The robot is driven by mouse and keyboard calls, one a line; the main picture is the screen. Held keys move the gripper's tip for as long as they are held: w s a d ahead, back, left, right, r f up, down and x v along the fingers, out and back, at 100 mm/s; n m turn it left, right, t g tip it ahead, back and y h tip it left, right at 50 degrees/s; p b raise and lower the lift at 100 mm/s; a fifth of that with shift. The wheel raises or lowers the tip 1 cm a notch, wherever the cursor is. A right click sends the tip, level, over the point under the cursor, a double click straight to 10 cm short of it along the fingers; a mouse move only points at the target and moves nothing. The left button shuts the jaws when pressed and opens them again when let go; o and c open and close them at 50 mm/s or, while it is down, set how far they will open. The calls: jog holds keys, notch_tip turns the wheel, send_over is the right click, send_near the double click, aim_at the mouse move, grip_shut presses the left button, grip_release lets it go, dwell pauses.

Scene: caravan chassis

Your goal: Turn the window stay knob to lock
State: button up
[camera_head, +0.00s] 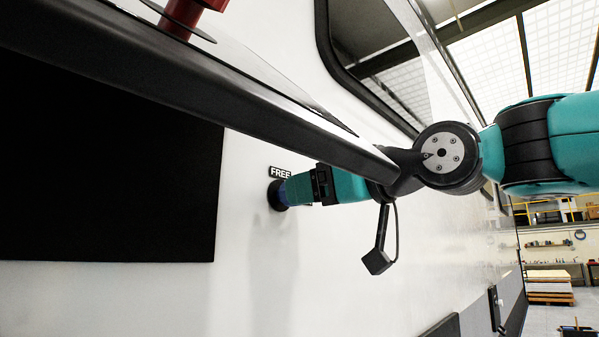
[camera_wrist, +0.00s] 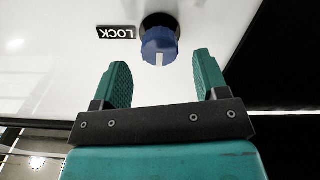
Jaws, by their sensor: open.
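The blue window stay knob (camera_wrist: 159,42) sits on a black round base on the white wall. Its white mark points down in the wrist view, not toward the LOCK label (camera_wrist: 115,32), which reads upside down to its left. My gripper (camera_wrist: 163,64) is open and empty, its green fingertips spread to either side just short of the knob. In the head view my gripper (camera_head: 297,189) faces the wall by the knob (camera_head: 275,195), overlapping much of it. The FREE label (camera_head: 281,172) shows above; anything right of it is hidden.
A black-edged shelf or flap (camera_head: 220,85) juts across the upper left, above my gripper. A dark panel (camera_head: 105,165) is on the wall at left. A black-framed window (camera_head: 380,60) is above right. Wall below the knob is clear.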

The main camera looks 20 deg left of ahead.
jog(key=p+x, duration=0.1)
jog(key=x, duration=0.2)
jog(key=shift+w+a, duration=0.1)
jog(key=shift+a, duration=0.2)
jog(key=c, duration=0.9)
